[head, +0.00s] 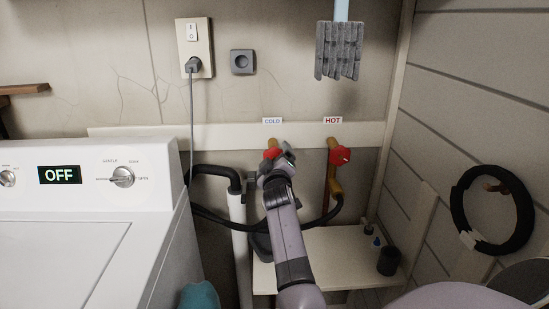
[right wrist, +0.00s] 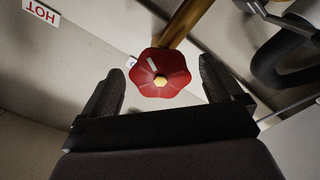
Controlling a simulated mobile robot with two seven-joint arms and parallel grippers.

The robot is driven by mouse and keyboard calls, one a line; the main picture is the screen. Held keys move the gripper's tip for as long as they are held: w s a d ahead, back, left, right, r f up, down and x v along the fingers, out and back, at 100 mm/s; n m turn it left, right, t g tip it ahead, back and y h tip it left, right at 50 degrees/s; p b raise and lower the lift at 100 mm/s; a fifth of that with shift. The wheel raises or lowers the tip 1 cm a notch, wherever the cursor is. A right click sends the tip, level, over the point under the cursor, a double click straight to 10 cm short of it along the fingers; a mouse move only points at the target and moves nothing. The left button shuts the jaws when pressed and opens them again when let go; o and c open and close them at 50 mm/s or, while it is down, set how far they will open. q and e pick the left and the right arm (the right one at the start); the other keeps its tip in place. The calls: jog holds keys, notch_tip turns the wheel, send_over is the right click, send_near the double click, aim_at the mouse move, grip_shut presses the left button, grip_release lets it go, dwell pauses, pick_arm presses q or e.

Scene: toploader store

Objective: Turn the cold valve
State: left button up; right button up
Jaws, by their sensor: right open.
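The cold valve (head: 271,153) is a red knob on a brass pipe under the blue COLD label (head: 272,120) in the head view. My right gripper (head: 266,167) is right in front of it and hides part of it. In the right wrist view the cold valve's red lobed knob (right wrist: 160,72) with a yellow centre lies between and slightly beyond the two dark fingertips. The fingers are open, with a gap on each side of the knob, and hold nothing. My left gripper is not in view.
The hot valve (head: 340,155), also red, is to the right under the HOT label (head: 333,119). A washing machine (head: 150,230) stands at left. Black hoses (head: 215,172) run beside the pipes. A low shelf (head: 340,250) bears a dark cup (head: 388,261). A coiled hose (head: 460,205) hangs at right.

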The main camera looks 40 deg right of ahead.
jog(key=shift+v, duration=2.75)
